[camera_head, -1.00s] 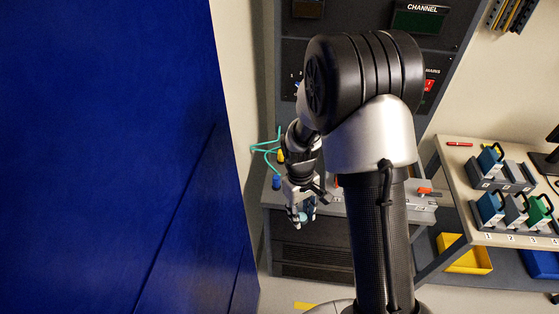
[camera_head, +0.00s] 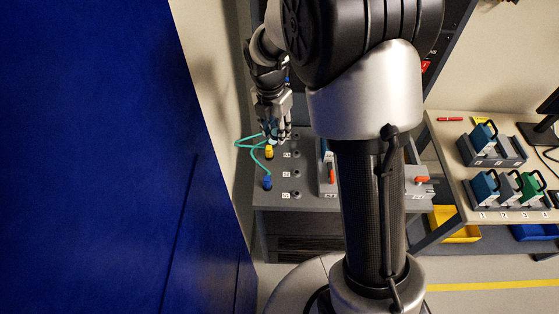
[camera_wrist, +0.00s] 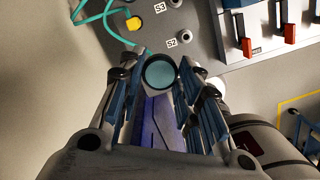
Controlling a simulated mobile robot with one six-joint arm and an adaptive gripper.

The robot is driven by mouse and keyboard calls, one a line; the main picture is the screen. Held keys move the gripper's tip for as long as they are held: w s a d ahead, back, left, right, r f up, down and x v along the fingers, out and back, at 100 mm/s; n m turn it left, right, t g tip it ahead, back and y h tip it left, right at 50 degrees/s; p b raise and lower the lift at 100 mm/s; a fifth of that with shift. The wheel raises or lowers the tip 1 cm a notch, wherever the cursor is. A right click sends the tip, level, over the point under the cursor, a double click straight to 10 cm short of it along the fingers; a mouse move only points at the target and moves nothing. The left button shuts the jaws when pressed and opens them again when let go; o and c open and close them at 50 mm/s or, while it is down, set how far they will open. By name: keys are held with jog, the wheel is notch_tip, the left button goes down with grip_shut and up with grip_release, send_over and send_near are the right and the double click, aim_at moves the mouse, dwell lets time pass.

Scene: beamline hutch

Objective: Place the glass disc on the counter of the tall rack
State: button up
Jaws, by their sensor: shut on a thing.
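The glass disc (camera_wrist: 159,72), round and teal with a dark rim, is between the fingertips of my gripper (camera_wrist: 160,78) in the wrist view. My gripper (camera_head: 277,136) is shut on it. In the head view the gripper points down over the left back part of the grey counter (camera_head: 312,203) of the tall rack (camera_head: 452,62). The disc is hard to make out there. The wrist view shows the counter (camera_wrist: 205,42) beyond the disc. I cannot tell how high the disc is above it. My arm hides much of the rack.
A yellow plug (camera_head: 269,152) and a blue plug (camera_head: 267,182) with a teal cable stand on the counter's left, beside labelled sockets. Switches with red-orange handles (camera_head: 331,173) stand farther right. A blue wall (camera_head: 100,150) is at left, a bench (camera_head: 450,165) with modules at right.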

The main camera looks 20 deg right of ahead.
aim_at(277, 172)
notch_tip(277, 172, down, 19)
jog(key=b, duration=0.4)
jog(key=shift+r, duration=0.25)
jog(key=shift+s, duration=0.1)
jog(key=o, duration=0.4)
jog(key=shift+f+b, duration=0.2)
jog(key=shift+b, duration=0.1)
jog(key=o, duration=0.5)
jog(key=shift+r, duration=0.1)
